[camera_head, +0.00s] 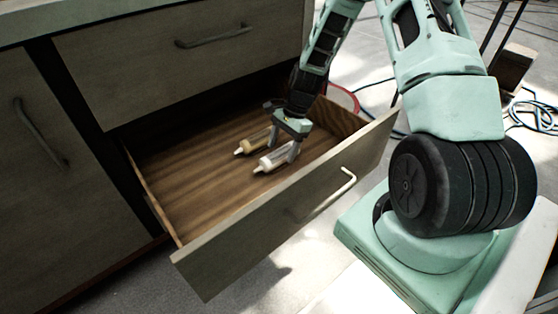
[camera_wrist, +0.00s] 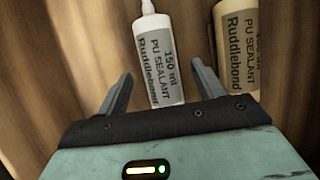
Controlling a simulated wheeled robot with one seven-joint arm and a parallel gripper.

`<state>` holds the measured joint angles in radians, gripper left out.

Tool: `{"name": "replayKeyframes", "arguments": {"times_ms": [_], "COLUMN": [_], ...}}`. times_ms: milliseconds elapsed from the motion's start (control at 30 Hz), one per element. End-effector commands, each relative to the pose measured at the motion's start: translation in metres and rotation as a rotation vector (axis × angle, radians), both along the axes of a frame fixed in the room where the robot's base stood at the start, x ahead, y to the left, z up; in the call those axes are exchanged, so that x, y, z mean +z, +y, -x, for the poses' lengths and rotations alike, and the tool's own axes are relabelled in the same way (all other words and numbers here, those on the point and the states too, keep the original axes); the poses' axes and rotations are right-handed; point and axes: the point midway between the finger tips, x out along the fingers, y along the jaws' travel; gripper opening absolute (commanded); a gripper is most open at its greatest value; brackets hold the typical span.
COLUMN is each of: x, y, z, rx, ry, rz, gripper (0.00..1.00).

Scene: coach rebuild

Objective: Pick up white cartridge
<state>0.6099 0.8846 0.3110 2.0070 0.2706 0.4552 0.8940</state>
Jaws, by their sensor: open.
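The white cartridge (camera_head: 274,159) lies on the floor of the open drawer, its nozzle pointing left. In the wrist view the white cartridge (camera_wrist: 160,60) has a grey label reading PU SEALANT, and its lower end is hidden behind my gripper body. My gripper (camera_head: 282,153) is down inside the drawer at the cartridge. In the wrist view my gripper (camera_wrist: 160,88) is open, with one finger on each side of the white cartridge and a visible gap at each side. I cannot tell how high the fingertips are above the drawer floor.
A tan cartridge (camera_head: 253,143) lies beside the white one; in the wrist view it (camera_wrist: 238,50) is just right of my right finger. The wooden drawer (camera_head: 190,190) has a raised front panel with a pale handle (camera_head: 335,190). The drawer's left part is empty.

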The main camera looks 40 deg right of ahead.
Motion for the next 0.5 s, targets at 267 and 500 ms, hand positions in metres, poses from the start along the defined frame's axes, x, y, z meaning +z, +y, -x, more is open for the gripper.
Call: {"name": "replayKeyframes", "arguments": {"times_ms": [267, 500], "x": [-0.0187, -0.0183], "y": [0.0073, 0.0073], "z": [0.0001, 0.0001], "rx": [0.000, 0.000], "ry": [0.000, 0.000], "rz": [0.001, 0.001], "gripper": [0.68, 0.26]}}
